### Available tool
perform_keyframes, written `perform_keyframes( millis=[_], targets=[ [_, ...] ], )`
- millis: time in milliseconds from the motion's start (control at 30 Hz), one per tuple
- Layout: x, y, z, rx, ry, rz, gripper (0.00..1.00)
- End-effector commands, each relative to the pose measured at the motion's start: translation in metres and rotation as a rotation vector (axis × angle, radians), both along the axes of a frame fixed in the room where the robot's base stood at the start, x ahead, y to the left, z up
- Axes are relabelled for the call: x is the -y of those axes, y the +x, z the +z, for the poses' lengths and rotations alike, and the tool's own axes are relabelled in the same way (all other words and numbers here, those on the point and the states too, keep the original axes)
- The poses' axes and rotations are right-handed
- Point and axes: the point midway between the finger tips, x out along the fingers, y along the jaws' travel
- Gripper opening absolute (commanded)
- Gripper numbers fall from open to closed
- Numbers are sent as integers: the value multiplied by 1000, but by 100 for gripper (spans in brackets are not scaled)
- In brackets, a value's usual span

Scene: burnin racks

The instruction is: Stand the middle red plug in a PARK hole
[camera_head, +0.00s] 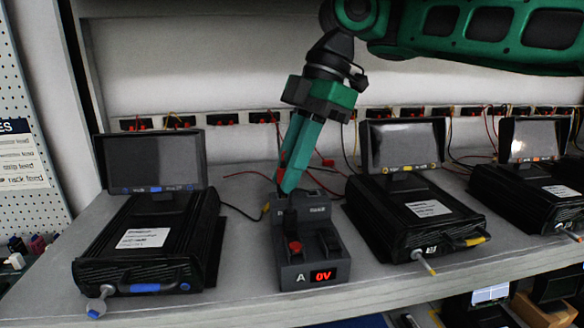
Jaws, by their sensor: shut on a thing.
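My gripper (287,188) points down, tilted, at the rear of the dark test block (307,255) on the shelf. It is shut on a red plug (280,177), of which only a small red part shows beside the fingers. The fingertips are at or just over the raised rear part of the block; I cannot tell whether the plug touches it. The PARK holes cannot be made out, being small and partly behind the fingers. The block's front carries the letter A and a red "0V" display (322,275). A red knob-like part (295,247) stands on its left top.
A black unit with a screen (150,240) stands left of the block, and another (425,215) stands close on its right. A third unit (530,190) is farther right. Red and black sockets with loose leads (262,117) run along the back wall.

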Motion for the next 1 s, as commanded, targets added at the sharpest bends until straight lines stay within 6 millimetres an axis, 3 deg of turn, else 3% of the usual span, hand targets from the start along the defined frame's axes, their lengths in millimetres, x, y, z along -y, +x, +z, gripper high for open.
perform_keyframes(
  millis=[1000],
  targets=[
    [0,-1,-7,0,0,1,1]
  ],
)
